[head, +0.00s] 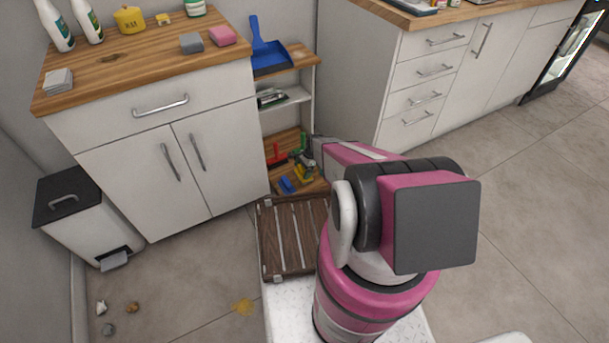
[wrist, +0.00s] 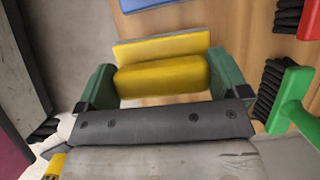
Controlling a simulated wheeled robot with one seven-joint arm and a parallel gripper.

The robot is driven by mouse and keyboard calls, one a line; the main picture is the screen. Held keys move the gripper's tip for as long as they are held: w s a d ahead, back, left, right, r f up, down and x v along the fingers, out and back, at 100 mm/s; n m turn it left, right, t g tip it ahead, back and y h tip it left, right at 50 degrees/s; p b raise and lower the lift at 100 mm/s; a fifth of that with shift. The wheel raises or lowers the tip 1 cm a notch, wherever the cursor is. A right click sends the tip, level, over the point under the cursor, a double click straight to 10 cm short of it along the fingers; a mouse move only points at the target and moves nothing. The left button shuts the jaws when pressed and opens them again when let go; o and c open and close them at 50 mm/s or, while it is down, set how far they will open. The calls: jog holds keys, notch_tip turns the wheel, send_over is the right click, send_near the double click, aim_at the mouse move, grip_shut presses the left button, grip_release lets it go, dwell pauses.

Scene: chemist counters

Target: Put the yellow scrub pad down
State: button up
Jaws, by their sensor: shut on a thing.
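The yellow scrub pad (wrist: 163,76) is between the two green fingers of my gripper (wrist: 160,85) in the wrist view. The gripper is shut on it. A second yellow strip with a pale blue-grey edge (wrist: 160,47) shows just beyond the pad; I cannot tell whether it is a separate pad. The wooden bottom shelf (wrist: 232,22) lies below; the gap between pad and board is hard to judge. In the head view my gripper (head: 306,167) is small and partly hidden at the open shelf unit, over its bottom board.
A green brush (wrist: 290,97) and a red brush (wrist: 311,22) lie right of the gripper. A blue item (wrist: 145,4) is at the top edge. A slatted brown wooden rack (head: 290,236) is before the shelf. A white cabinet (head: 185,150) stands left, drawers (head: 415,85) right.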

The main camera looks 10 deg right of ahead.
jog(key=shift+w+d+f, duration=0.4)
jog(key=shift+w+d, duration=0.05)
jog(key=shift+d, duration=0.1)
jog(key=shift+f, duration=2)
jog(key=shift+f, duration=0.15)
jog(key=o, duration=0.5)
